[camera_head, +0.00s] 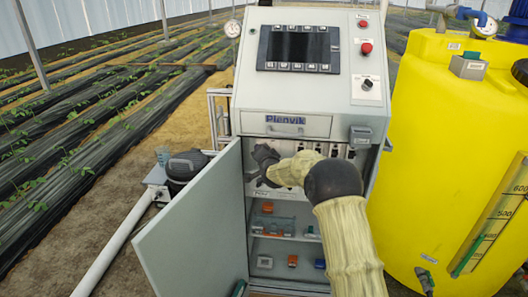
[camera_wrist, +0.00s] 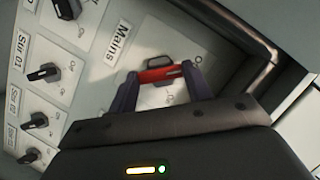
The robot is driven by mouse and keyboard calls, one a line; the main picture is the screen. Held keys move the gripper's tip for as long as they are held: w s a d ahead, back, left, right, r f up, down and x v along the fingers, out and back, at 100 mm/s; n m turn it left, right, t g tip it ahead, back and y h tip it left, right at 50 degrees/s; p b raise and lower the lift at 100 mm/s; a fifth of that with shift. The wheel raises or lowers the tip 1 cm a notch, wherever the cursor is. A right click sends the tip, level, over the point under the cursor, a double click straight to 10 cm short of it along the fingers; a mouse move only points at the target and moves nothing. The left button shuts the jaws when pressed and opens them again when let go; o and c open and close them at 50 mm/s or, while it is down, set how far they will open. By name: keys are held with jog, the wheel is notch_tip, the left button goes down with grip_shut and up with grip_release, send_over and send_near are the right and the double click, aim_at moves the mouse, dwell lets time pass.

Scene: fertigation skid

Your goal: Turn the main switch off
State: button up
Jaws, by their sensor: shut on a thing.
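Small position marks are printed around the switch, too blurred to read surely. In the head view my gripper (camera_head: 264,158) reaches into the upper part of the open cabinet, at its switch panel (camera_head: 338,152). The main switch is hidden there behind my gripper and arm.
Several black rotary switches (camera_wrist: 44,73) line the same panel, left of the main switch in the wrist view. The cabinet door (camera_head: 200,225) stands open on the left. Shelves with small parts (camera_head: 285,224) lie below. A yellow tank (camera_head: 440,160) stands close on the right.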

jog(key=shift+n, duration=0.3)
jog(key=o, duration=1)
jog(key=shift+c, duration=0.2)
jog(key=b+v, duration=0.2)
jog(key=v, duration=1.5)
jog(key=shift+s, duration=0.2)
